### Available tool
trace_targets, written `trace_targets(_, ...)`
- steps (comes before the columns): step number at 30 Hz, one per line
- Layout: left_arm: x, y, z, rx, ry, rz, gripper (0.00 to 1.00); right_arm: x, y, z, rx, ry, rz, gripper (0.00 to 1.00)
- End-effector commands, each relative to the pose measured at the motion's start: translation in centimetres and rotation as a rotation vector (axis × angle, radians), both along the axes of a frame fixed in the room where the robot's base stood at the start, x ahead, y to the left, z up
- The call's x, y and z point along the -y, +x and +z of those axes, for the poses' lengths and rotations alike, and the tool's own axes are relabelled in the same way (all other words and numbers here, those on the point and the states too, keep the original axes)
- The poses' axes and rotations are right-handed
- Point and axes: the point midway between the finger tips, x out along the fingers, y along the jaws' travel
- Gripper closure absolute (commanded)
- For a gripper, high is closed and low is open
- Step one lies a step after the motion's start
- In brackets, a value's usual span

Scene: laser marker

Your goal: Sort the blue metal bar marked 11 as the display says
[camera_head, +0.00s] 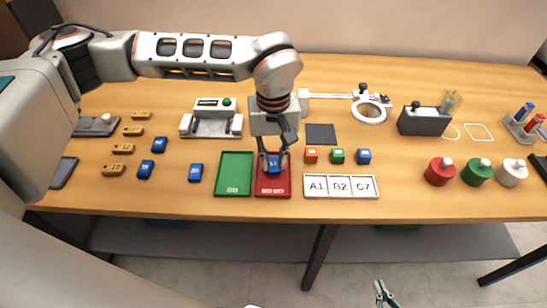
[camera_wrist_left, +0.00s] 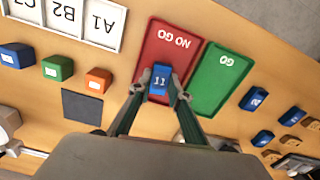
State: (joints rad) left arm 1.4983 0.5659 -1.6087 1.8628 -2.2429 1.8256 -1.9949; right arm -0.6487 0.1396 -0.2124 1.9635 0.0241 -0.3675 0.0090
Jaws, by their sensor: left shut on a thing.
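The blue metal bar marked 11 (camera_wrist_left: 160,82) is between the fingertips of my left gripper (camera_wrist_left: 159,84), which is shut on it. The head view shows the bar (camera_head: 274,164) over the red tray (camera_head: 273,190), marked NO GO in the wrist view (camera_wrist_left: 183,32). I cannot tell whether the bar touches the tray floor. The green GO tray (camera_head: 233,180) lies beside the red one and is empty. A grey-white device (camera_head: 212,118) with a green button stands behind; no display text is readable. My right gripper (camera_head: 383,290) appears open and empty beyond the table's front edge.
Several blue bars (camera_head: 195,172) and tan tags (camera_head: 113,169) lie to the left. Orange, green and blue blocks (camera_head: 337,156) stand behind the white A1/B2/C7 tray (camera_head: 340,195). Red, green and white round pieces (camera_head: 477,172) stand at the right.

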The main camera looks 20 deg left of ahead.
Motion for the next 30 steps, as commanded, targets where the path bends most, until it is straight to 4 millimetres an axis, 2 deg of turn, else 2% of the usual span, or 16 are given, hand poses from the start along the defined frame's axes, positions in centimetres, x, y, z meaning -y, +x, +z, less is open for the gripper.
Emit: trace_targets(30,-0.01,0.03,-0.58,0.001,0.000,0.000,1.00,0.02,-0.11,-0.32,-0.004,-0.001,0.000,1.00)
